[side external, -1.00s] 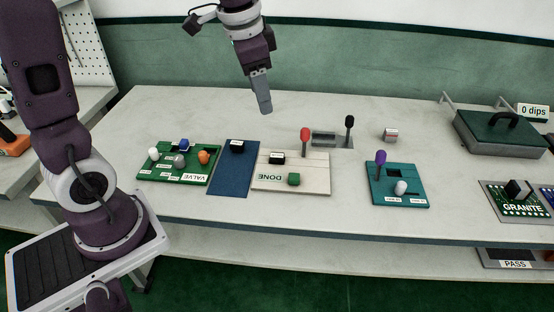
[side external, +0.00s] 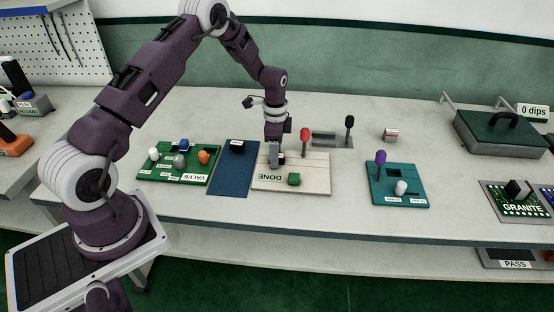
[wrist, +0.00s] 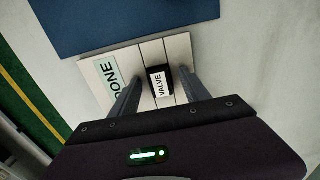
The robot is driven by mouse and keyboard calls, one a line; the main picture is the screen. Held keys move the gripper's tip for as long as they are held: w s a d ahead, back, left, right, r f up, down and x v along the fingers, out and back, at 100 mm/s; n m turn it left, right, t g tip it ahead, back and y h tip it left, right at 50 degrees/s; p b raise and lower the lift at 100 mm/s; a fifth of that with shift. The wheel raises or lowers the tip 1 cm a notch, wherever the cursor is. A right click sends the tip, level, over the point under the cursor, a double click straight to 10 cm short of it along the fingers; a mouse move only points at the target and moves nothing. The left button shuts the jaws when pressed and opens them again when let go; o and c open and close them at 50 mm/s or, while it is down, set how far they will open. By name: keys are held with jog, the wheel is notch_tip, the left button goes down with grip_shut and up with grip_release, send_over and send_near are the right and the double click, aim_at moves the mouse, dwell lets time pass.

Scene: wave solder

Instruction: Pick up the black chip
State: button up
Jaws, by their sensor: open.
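A black chip with a white VALVE label (wrist: 153,70) sits on the pale wooden DONE board (wrist: 95,72). My gripper (wrist: 163,73) is open, its two fingers reaching down on either side of this chip, with a gap visible at least on the right. In the side view my gripper (side external: 275,163) is low over the upper left of the DONE board (side external: 318,181) and mostly hides that chip. A second black block (side external: 237,147) lies on the blue mat (side external: 230,180), left of my gripper.
A green VALVE board (side external: 150,176) with several coloured parts stands left of the mat. A teal board (side external: 395,172) with a purple-topped lever is to the right. Bare table lies between these boards.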

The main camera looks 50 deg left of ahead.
grip_shut()
jog(key=shift+r, duration=0.1)
notch_tip(320, 180, up, 10)
dwell(0.6)
